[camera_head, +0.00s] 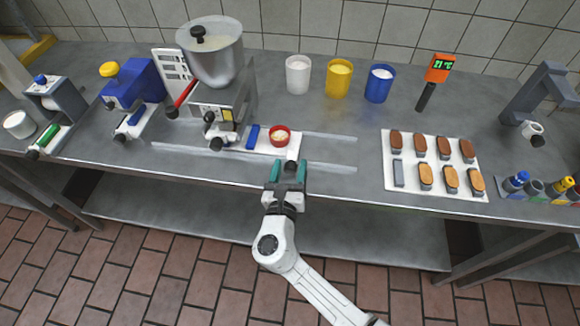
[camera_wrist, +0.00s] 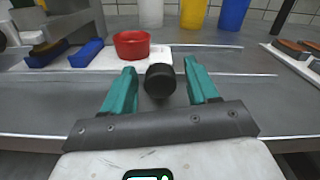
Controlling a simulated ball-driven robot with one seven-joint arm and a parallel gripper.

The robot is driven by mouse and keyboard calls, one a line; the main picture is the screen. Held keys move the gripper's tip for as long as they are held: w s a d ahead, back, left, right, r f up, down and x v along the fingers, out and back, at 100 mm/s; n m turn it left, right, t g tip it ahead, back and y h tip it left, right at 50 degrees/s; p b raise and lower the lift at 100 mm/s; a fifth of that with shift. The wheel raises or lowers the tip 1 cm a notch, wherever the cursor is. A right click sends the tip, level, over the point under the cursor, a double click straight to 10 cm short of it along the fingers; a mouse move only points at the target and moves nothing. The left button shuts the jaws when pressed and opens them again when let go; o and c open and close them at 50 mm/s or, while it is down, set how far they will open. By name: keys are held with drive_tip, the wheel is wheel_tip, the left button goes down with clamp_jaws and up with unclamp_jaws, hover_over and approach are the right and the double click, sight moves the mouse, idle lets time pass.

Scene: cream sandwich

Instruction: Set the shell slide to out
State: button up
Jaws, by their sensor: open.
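The shell slide looks like the white plate (camera_head: 264,147) between two pale rails on the steel table. My gripper (camera_head: 288,168) is at the table's front edge, before the plate. Its teal fingers are open. A black round knob (camera_wrist: 160,80) stands between the fingers in the wrist view, with gaps on both sides. Whether the knob joins the plate is hard to tell.
A machine with a metal hopper (camera_head: 213,60) stands left of the plate. White (camera_head: 298,75), yellow (camera_head: 338,80) and blue (camera_head: 379,84) cups stand behind. A white tray (camera_head: 390,142) of brown and orange pieces lies right. The table between plate and tray is clear.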

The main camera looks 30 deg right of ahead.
drive_tip(key=shift+w+d, duration=0.1)
drive_tip(key=shift+c, duration=0.2)
clamp_jaws()
idle(0.4)
